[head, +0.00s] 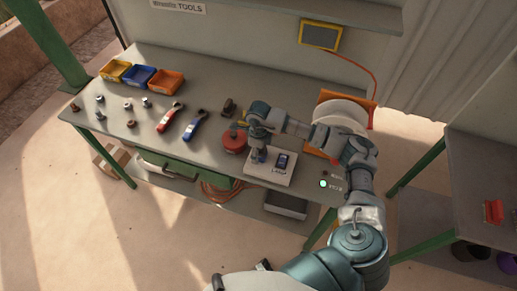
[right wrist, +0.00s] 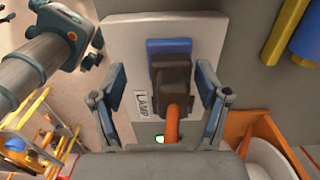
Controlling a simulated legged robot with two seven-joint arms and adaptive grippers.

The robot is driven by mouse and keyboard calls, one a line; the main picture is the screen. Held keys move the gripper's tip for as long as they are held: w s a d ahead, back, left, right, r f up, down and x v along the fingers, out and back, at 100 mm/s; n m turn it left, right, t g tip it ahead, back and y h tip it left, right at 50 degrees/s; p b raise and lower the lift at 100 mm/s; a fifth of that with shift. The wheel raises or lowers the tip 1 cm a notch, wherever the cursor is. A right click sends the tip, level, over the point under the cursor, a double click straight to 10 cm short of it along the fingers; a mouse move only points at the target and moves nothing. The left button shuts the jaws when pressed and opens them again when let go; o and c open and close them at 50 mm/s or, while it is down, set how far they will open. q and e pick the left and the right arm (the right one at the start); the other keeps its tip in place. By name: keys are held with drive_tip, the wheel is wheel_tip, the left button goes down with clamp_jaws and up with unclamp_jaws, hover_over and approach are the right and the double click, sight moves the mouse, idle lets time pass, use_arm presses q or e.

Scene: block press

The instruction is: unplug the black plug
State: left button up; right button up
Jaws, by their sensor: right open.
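The dark plug (right wrist: 172,75) sits against a blue socket (right wrist: 168,46) on a white panel (right wrist: 125,40) in the right wrist view. An orange cable (right wrist: 172,125) comes out of it toward the camera. My right gripper (right wrist: 165,88) is open, one finger on each side of the plug, with visible gaps. In the head view the right gripper (head: 258,156) is over the left part of the panel (head: 266,179); a dark shape with blue (head: 282,161) shows right of it. My left gripper is not identifiable in either view.
A red round object (head: 235,142) stands left of the panel. An orange holder with a white round object (head: 340,114) stands behind it to the right. Red (head: 169,117) and blue (head: 195,125) tools and colored bins (head: 140,76) lie farther left. A green light (head: 323,183) glows nearby.

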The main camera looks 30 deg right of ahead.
drive_tip(key=shift+d+f, duration=0.1)
drive_tip(key=shift+d, duration=0.4)
drive_tip(key=shift+a, duration=0.1)
drive_tip(key=shift+w+a, duration=0.1)
drive_tip(key=shift+a, duration=0.15)
drive_tip(key=shift+c, duration=0.5)
drive_tip(key=c, duration=0.8)
drive_tip(key=shift+d, duration=0.3)
clamp_jaws()
use_arm(q)
drive_tip(key=shift+d, duration=0.55)
use_arm(e)
drive_tip(key=shift+r, duration=0.2)
